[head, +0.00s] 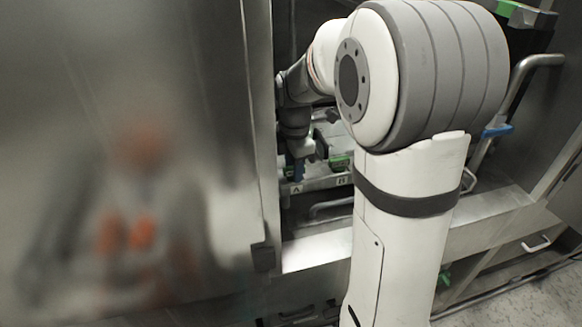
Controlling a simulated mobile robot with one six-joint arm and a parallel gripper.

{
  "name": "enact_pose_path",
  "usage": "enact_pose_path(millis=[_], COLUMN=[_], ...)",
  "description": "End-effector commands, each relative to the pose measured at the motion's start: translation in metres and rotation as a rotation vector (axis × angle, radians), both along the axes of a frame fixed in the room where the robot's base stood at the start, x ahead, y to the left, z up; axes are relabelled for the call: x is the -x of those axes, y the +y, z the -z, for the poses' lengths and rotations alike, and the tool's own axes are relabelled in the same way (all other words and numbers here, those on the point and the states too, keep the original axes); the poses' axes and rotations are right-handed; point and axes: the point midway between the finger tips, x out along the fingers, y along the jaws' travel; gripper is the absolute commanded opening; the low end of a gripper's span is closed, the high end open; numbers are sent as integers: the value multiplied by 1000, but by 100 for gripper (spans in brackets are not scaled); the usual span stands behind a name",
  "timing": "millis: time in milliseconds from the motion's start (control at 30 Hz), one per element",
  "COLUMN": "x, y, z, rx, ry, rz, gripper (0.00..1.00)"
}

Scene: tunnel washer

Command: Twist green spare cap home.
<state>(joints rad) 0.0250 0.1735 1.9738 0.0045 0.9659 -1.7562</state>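My gripper (297,168) is small and far off inside the opening of the steel machine, left of my arm's large white joint. It points down close to a dark blue part above a plate marked "A" (297,188). A green part (340,161) shows just to its right, above a second marked plate (342,181). It may be the green spare cap, but it is too small and partly covered by my arm to be sure. The fingertips are not clear, so I cannot tell whether they hold anything.
A large steel panel (130,90) fills the left side, its edge close to my wrist. A steel ledge (310,252) runs below the opening. A tubular handrail (535,62) with a blue clip (497,131) stands at right. Open floor (545,300) shows at lower right.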

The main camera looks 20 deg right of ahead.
Motion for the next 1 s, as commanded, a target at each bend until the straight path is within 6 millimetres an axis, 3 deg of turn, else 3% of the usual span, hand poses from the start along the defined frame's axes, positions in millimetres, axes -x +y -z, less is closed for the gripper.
enact_pose_path(millis=[33, 133, 500, 1000], x=[4, 4, 4, 4], y=[1, 0, -1, -1], z=[16, 16, 14, -28], rx=[0, 0, 1, 1], ry=[22, 22, 24, 21], rz=[-2, -2, 0, 1], gripper=[37, 44, 44, 44])
